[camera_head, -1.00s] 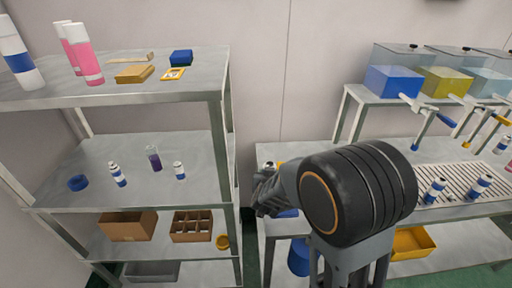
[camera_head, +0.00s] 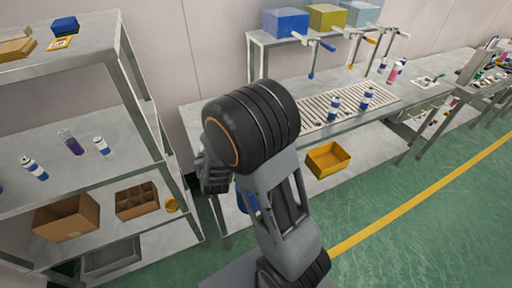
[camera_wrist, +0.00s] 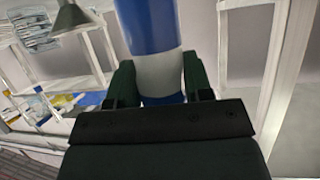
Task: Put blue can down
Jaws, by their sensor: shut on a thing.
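The blue can (camera_wrist: 150,28), blue with a white lower band, is between the two jaws of my gripper (camera_wrist: 160,80) in the wrist view. The gripper is shut on it, and the can's top is cut off by the frame edge. In the head view my gripper (camera_head: 214,182) is beside the left end of the workbench, mostly hidden by my own arm. The held can is not clearly visible there. Two similar blue and white cans stand on the bench's slatted drain area (camera_head: 318,117), one (camera_head: 334,110) left of the other (camera_head: 367,98).
A steel shelf unit (camera_head: 75,150) stands at left with several small cans and cardboard boxes. Blue, yellow and pale tanks with taps (camera_head: 326,17) stand on a raised rack behind the bench. A yellow bin (camera_head: 327,159) sits on the lower shelf. Green floor (camera_head: 430,210) is open at right.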

